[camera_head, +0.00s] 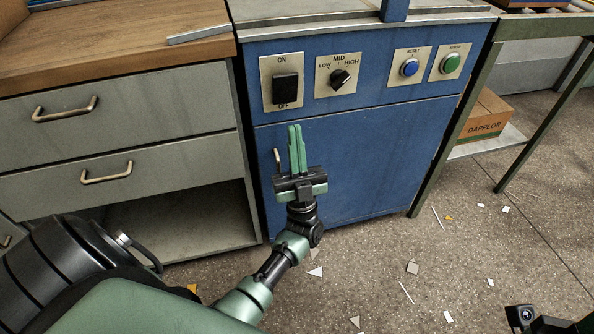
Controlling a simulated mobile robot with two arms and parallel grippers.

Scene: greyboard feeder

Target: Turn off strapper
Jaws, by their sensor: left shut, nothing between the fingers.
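The strapper (385,142) is a blue cabinet with a control panel along its upper front. A black rocker switch (286,88) sits on a metal plate at the panel's left, marked ON above and OFF below. Right of it are a LOW-MID-HIGH knob (341,80), a blue RESET button (410,68) and a green button (451,63). My left gripper (297,130) is shut and empty, fingers pointing up, a little below the switch in the picture and apart from it. Which way the rocker is pressed I cannot tell. Part of my right arm shows at the bottom right corner; its fingers are out of view.
A grey drawer unit (110,135) with a wooden top stands directly left of the strapper. A green-framed table (536,150) stands right, with a cardboard box (486,115) on its lower shelf. Paper scraps lie on the floor. The cabinet has a door handle (277,162).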

